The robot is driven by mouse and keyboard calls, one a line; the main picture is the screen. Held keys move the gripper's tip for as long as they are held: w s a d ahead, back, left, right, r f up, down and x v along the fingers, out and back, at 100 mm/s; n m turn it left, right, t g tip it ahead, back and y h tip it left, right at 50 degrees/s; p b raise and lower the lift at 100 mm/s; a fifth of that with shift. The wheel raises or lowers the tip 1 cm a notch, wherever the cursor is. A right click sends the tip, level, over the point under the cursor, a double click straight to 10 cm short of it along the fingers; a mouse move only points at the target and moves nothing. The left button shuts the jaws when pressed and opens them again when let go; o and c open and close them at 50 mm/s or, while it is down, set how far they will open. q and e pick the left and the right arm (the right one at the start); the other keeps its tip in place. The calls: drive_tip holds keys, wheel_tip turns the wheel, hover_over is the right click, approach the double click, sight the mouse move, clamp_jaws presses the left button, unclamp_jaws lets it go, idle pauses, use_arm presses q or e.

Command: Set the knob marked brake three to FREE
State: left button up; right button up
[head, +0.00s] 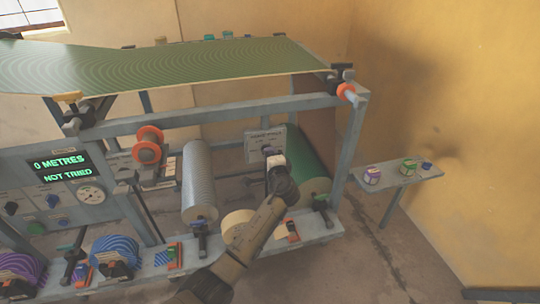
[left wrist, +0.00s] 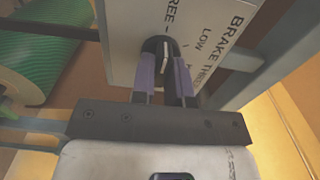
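The brake three panel (head: 266,143) is a pale plate on the far side of the frame. In the left wrist view the panel (left wrist: 198,72) reads BRAKE THREE, with FREE and LOW lettered beside a dark round knob (left wrist: 151,47). The knob has a pale pointer bar, turned upward in that view; I cannot tell exactly which mark it meets. My left gripper (left wrist: 165,68) is at the panel, its two purple-padded fingers apart, on either side of the pointer bar. Contact is unclear. In the head view the left gripper (head: 271,153) covers the knob. My right gripper is out of view.
A green roll (head: 309,172) lies just right of the panel and a grey roll (head: 199,180) to its left. The frame's post (head: 349,150) stands at right. A display (head: 61,167) reads 0 METRES, NOT TRIED.

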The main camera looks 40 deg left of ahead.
use_arm(q)
drive_tip(key=o, duration=0.4)
drive_tip(key=shift+p+v, duration=2.45)
drive_tip(key=shift+v, duration=4.5)
